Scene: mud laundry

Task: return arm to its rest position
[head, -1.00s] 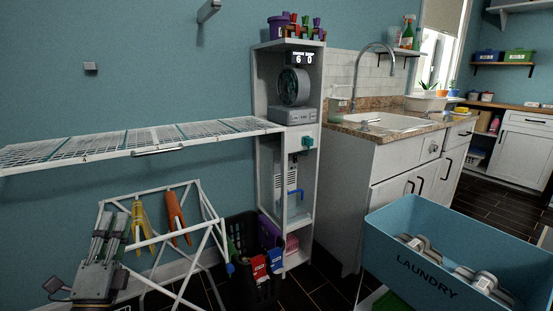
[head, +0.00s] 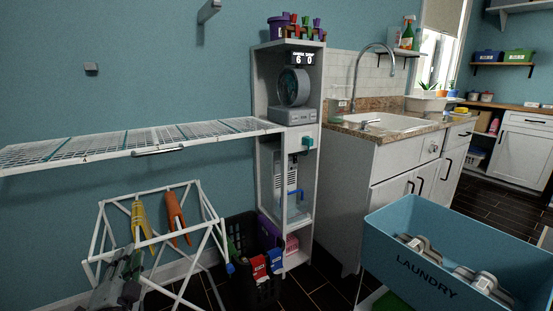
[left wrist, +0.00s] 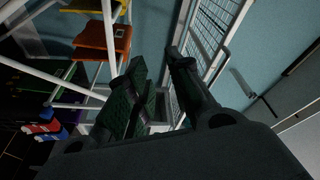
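My left gripper (head: 124,268) is at the lower left of the head view, low by the near legs of a white folding rack. In the left wrist view its two dark fingers, with green ridged pads, stand apart (left wrist: 154,66). The gap between them holds nothing that I can see. My right arm and right gripper are not in view.
The white rack (head: 100,238) carries a yellow glove (head: 141,218) and an orange glove (head: 177,216). A wire drying shelf (head: 130,140) juts from the wall above. A black basket (head: 252,285) and a blue laundry bin (head: 455,265) stand to the right.

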